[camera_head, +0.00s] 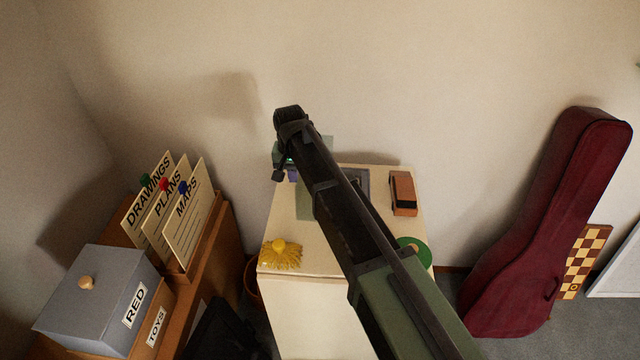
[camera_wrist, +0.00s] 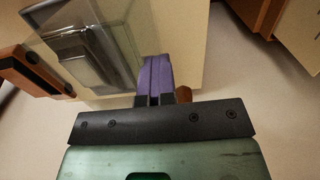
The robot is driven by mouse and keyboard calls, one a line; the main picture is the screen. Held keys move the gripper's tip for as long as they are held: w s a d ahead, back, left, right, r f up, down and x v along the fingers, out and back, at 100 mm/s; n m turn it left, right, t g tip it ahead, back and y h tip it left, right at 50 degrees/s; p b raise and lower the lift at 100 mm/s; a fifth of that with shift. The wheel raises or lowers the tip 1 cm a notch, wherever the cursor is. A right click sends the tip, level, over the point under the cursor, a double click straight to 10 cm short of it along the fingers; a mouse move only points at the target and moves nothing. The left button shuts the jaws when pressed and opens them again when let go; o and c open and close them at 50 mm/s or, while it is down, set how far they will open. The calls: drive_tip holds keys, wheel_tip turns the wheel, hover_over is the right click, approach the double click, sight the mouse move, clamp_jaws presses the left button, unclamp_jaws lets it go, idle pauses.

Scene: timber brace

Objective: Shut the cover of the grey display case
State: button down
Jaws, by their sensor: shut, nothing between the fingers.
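The grey display case (camera_head: 360,182) sits on top of the pale cabinet, partly hidden behind my arm in the head view. In the wrist view the grey case (camera_wrist: 82,42) shows at the upper left. Its clear cover (camera_head: 304,204) appears open as a see-through pane left of the case; it also shows in the wrist view (camera_wrist: 125,50). My gripper (camera_head: 292,175) is at the back left of the cabinet top, near the cover. Its purple fingers (camera_wrist: 155,68) are shut and empty beside the pane's edge; I cannot tell whether they touch it.
On the pale cabinet top (camera_head: 284,225) are a brown-orange block (camera_head: 403,193), a yellow fringed thing (camera_head: 281,254) and a green ring (camera_head: 414,248). A brown unit with cards (camera_head: 184,228) and a grey box (camera_head: 98,300) stands left. A dark red instrument case (camera_head: 550,220) leans at right.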

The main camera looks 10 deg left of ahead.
drive_tip(key=shift+d+r, duration=0.1)
drive_tip(key=shift+d, duration=0.05)
drive_tip(key=shift+d+r+p, duration=0.6)
drive_tip(key=shift+p, duration=0.15)
drive_tip(key=shift+d+r+p, duration=0.6)
drive_tip(key=shift+d, duration=0.2)
idle(0.4)
drive_tip(key=shift+w+d+r+p, duration=0.1)
drive_tip(key=shift+d+r+p, duration=0.2)
drive_tip(key=shift+d, duration=0.4)
drive_tip(key=shift+d+r, duration=0.1)
